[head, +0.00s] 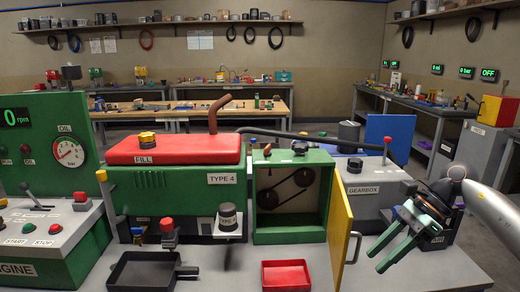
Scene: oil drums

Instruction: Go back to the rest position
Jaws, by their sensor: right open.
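My right gripper (377,260) is at the right side of the head view, with its arm coming in from the right edge. Its green fingers point down and to the left, are open, and nothing shows between them. It hangs in front of the grey gearbox (365,172), to the right of the open yellow door (340,232) of a green cabinet (287,236). I cannot tell whether it touches anything. My left gripper is not in view.
A green engine (160,200) with a red top stands left of the cabinet. A black tray (143,285) and a red tray (286,275) sit in front. A green control panel (65,150) is at the left. Workbenches (190,108) line the back.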

